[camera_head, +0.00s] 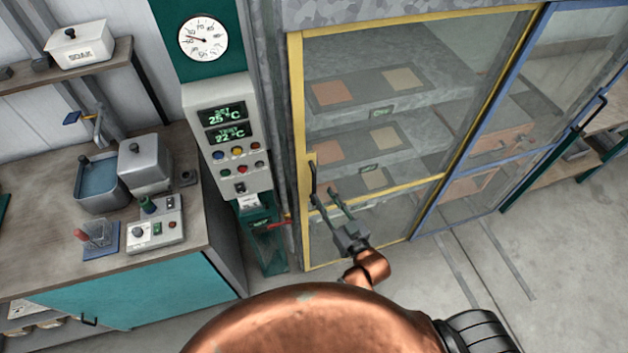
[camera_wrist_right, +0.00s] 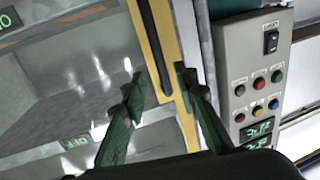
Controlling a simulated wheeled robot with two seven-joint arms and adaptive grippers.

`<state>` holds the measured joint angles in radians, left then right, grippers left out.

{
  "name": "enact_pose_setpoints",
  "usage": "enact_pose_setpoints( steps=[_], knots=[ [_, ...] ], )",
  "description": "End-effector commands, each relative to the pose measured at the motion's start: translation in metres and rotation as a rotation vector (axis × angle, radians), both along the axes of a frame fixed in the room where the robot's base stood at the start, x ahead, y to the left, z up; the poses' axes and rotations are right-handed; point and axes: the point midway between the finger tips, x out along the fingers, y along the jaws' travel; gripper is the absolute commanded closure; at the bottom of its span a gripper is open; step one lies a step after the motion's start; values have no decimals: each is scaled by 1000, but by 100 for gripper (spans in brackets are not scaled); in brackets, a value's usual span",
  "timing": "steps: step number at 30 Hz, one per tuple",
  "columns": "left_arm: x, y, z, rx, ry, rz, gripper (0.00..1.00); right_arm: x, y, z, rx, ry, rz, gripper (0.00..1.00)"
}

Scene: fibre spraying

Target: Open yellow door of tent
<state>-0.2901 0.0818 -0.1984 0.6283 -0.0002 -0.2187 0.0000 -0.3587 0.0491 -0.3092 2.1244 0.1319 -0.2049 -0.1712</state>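The yellow-framed glass door (camera_head: 297,100) of the tent is closed in the head view. Its dark upright bar handle (camera_head: 313,178) is on the left side of the frame. In the right wrist view the handle (camera_wrist_right: 152,45) runs in front of the yellow frame (camera_wrist_right: 189,135). My right gripper (camera_head: 332,204) is open and empty in front of the door, close to the handle. In the right wrist view its fingers (camera_wrist_right: 160,85) are spread, one to each side of the handle's lower end. I cannot tell whether they touch it. My left gripper is not in view.
A control panel (camera_head: 222,100) with displays and buttons stands left of the door. A blue-framed door (camera_head: 473,135) adjoins on the right. A workbench (camera_head: 45,210) with containers is at the left. The floor (camera_head: 500,275) at right is clear.

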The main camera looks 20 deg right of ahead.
Motion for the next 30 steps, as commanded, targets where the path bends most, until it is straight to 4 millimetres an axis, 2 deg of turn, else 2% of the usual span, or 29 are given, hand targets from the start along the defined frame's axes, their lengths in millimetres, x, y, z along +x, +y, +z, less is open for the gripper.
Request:
enact_pose_setpoints(
  steps=[2,9,15,26,30],
  knots=[
    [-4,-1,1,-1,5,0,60,7,2,5,3,-8,1,72],
    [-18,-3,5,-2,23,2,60,44,11,5,2,-7,1,72],
    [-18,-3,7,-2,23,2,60,67,16,4,2,-5,0,72],
    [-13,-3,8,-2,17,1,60,74,17,2,1,-3,0,72],
    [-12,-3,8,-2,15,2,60,73,17,2,1,-4,0,80]
  ],
)
